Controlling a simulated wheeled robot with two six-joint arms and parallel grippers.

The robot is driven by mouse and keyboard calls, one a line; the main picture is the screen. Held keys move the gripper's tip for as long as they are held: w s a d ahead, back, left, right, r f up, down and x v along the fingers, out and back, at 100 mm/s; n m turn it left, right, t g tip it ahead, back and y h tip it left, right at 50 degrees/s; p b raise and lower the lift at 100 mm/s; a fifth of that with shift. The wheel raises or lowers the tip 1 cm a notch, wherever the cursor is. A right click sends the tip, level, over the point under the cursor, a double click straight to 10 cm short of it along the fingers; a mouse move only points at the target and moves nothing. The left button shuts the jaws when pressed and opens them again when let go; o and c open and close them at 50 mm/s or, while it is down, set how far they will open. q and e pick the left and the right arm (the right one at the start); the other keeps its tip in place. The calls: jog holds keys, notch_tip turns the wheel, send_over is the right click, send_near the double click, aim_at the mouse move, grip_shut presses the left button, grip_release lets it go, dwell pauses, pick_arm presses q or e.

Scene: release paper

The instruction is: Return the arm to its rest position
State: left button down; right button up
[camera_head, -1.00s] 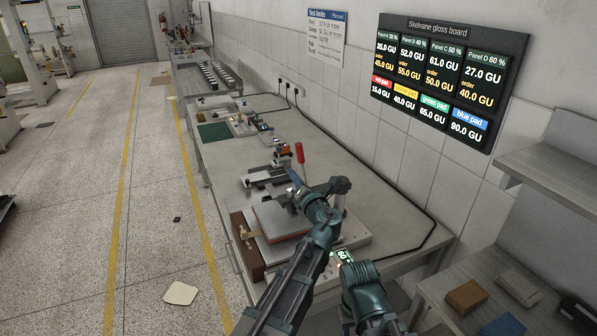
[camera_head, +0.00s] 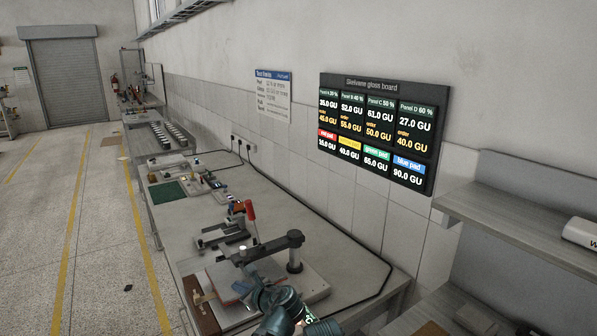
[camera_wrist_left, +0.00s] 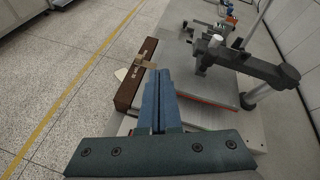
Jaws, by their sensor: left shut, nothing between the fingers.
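In the left wrist view the blue-grey fingers of my left gripper (camera_wrist_left: 158,102) are shut together with nothing between them. They point over the press base at the front of the bench, beside a brown wooden block (camera_wrist_left: 136,77). In the head view my left arm shows only as a teal part (camera_head: 280,306) at the bottom centre, in front of the press; its fingertips are hard to make out there. My right gripper is not in view.
The bench (camera_head: 220,200) runs along the wall. A press with a dark arm and post (camera_head: 294,252) stands close to my left arm, with a red-handled tool (camera_head: 251,215) behind it. A gloss board (camera_head: 384,131) hangs on the wall. Shelves (camera_head: 530,232) are at the right; floor is open at left.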

pick_arm(q)
jog(key=s+d+f+n+g+h, duration=0.2)
jog(key=s+d+f+n+g, duration=0.1)
jog(key=s+n, duration=0.3)
jog(key=s+d+f+n+g+h, duration=0.3)
jog(key=s+d+f+n, duration=0.1)
jog(key=s+n, duration=0.3)
jog(key=s+d+f+n+g+h, duration=0.3)
jog(key=s+f+n, duration=0.3)
jog(key=s, duration=0.4)
jog(key=shift+d+n+g, duration=0.3)
jog(key=shift+d+n, duration=0.3)
jog(key=shift+d, duration=0.25)
